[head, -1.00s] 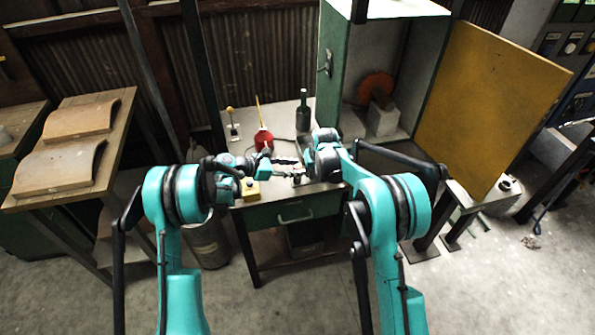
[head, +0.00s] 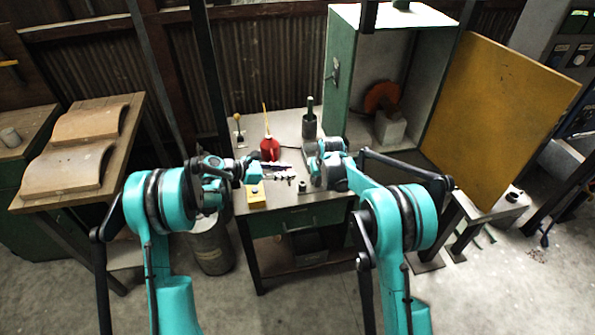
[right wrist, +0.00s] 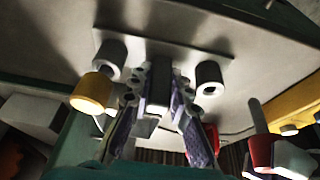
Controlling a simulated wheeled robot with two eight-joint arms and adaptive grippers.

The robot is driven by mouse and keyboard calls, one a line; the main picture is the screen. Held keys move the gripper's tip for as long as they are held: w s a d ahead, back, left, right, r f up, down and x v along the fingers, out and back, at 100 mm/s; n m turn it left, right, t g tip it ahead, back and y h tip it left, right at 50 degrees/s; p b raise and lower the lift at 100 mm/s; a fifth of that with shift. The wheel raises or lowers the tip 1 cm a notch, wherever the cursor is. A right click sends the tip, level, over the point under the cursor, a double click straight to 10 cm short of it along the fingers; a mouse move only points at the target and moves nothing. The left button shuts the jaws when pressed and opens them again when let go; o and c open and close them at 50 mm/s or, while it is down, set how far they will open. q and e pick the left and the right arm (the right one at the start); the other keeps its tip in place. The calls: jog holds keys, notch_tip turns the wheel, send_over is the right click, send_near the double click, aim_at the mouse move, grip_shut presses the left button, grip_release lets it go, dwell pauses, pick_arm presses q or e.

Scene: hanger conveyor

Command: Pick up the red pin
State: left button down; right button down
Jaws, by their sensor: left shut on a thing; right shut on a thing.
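In the right wrist view, a red pin (right wrist: 261,150) with a grey shaft shows at the right, beside a pale part of my left gripper. Its shaft end appears clear of the plate. In the head view my left gripper (head: 257,167) is above the bench's left half; the pin is too small to make out there. My right gripper (head: 287,174) is shut. Its fingers (right wrist: 157,102) close around a dark grey block on a pale plate (right wrist: 180,48). Grey sockets (right wrist: 208,77) and a yellow cylinder (right wrist: 92,92) are beside the fingers.
A red oil can (head: 270,149) and a dark bottle (head: 309,122) stand behind the grippers. A yellow button box (head: 256,196) is at the bench's front left. A green cabinet (head: 338,60) with an open yellow door (head: 505,110) stands to the right.

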pick_arm(q)
jog(key=s+a, duration=0.6)
jog(key=a, duration=0.6)
jog(key=s+a, duration=0.6)
jog(key=a, duration=0.6)
jog(key=shift+s, duration=0.25)
jog(key=shift+r, duration=0.15)
notch_tip(320, 180, up, 6)
jog(key=shift+w+d+r, duration=0.1)
pick_arm(e)
jog(key=c, duration=1.3)
grip_release()
jog(key=shift+c, duration=0.2)
jog(key=v, duration=1.2)
